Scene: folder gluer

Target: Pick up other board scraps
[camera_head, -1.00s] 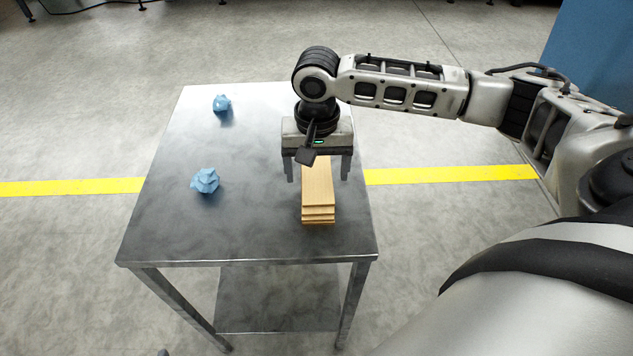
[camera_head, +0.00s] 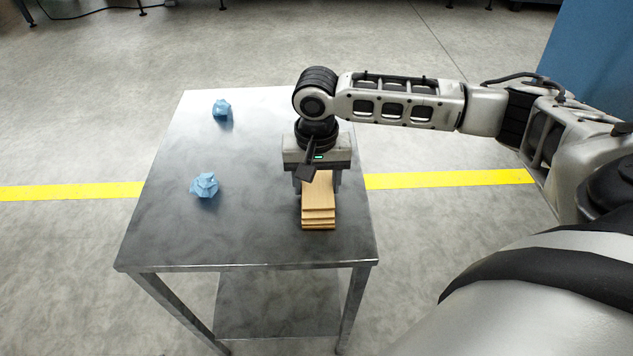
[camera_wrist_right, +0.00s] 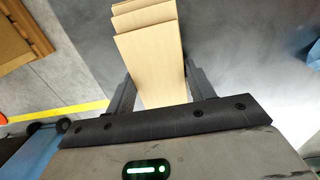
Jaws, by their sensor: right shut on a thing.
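A stack of several flat tan board scraps (camera_head: 318,208) lies on the right part of the metal table, its edges slightly stepped. My right gripper (camera_head: 318,190) has come down over the far part of the stack and is shut on the board scraps. In the right wrist view the boards (camera_wrist_right: 150,55) run between the two dark fingers of the gripper (camera_wrist_right: 155,95), one on each side. The head view does not show how many boards are between the fingers. My left gripper is not in view.
The metal table (camera_head: 160,225) also holds two crumpled blue pieces, one near the middle left (camera_head: 205,185) and one at the far left (camera_head: 222,110). The table's middle and front left are clear. A yellow line (camera_head: 440,180) crosses the floor.

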